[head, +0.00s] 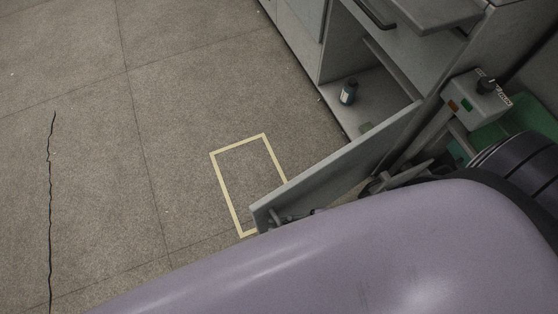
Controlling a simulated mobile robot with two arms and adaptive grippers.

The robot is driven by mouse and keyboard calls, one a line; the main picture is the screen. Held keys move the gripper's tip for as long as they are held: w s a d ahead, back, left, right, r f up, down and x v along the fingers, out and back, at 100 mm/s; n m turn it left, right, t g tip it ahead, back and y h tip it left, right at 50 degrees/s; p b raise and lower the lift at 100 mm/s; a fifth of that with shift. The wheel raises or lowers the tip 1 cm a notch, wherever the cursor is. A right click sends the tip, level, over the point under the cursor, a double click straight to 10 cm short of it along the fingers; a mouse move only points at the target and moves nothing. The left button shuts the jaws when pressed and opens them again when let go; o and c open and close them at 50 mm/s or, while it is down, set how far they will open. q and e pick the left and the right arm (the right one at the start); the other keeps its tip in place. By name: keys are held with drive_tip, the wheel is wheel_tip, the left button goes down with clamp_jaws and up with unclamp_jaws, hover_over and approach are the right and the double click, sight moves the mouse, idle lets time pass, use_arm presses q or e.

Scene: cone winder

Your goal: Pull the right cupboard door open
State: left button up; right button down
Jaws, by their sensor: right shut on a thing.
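The right cupboard door (345,163) stands swung well out from the cupboard (335,45), its free end towards the lower left. The cupboard opening behind it shows a small dark bottle (348,92) on the cupboard floor. My right gripper (277,217) shows only as small dark parts at the outer face of the door, near its free end. It is shut on the door's handle, which is mostly hidden. My large purple arm link covers the rest of the gripper. My left gripper is not in view.
A yellow taped rectangle (219,190) marks the floor beside the door's free end. A grey control box (476,98) with coloured buttons and a green surface (515,118) lie to the right. The floor at left is clear, with a dark crack (50,200).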

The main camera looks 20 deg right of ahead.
drive_tip(key=c, duration=1.9)
unclamp_jaws()
drive_tip(key=v, duration=1.2)
